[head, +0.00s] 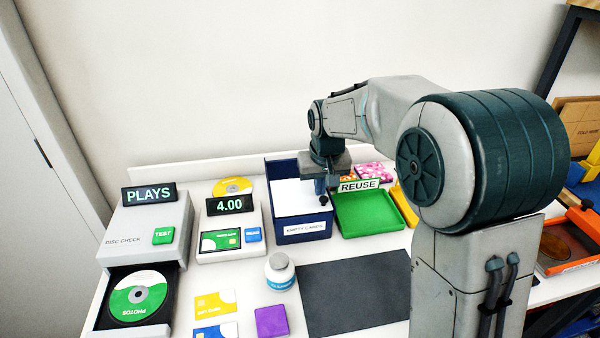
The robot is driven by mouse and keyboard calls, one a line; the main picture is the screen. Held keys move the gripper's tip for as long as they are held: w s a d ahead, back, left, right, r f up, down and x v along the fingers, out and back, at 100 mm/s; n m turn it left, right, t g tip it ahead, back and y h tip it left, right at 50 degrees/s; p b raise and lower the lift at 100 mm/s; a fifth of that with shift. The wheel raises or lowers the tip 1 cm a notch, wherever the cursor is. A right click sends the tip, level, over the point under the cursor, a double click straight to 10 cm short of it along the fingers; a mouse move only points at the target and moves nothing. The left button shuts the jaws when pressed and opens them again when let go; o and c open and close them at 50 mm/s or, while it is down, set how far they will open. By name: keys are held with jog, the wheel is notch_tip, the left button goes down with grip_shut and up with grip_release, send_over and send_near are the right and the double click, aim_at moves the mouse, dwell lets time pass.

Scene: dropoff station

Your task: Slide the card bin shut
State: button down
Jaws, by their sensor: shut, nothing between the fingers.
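The card bin (292,233) is a dark blue box labelled EMPTY CARDS, standing at the back middle of the white table. A pale surface shows within its top, between the blue walls; I cannot tell whether that is a lid or the inside. How far the bin is slid out is also unclear. My gripper (322,197) points down at the bin's right front part, its fingers together and empty. Whether the fingertips touch the bin is too small to tell. My wrist and fingers hide part of the bin's right back.
A green REUSE tray (370,213) stands close on the bin's right. A card reader (230,235) showing 4.00 is on its left, beside a disc checker (150,225) with its drawer out.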

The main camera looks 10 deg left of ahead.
jog(key=shift+w+f, duration=0.25)
jog(key=shift+f, duration=0.35)
jog(key=r+p, duration=0.3)
jog(key=r, duration=0.2)
jog(key=r+p, duration=0.2)
jog(key=shift+w+a+r+p, duration=0.1)
jog(key=shift+w+r+p, duration=0.15)
jog(key=shift+p, duration=0.1)
jog(key=shift+f, duration=0.1)
jog(key=c, duration=2.1)
grip_release()
jog(key=shift+c, duration=0.2)
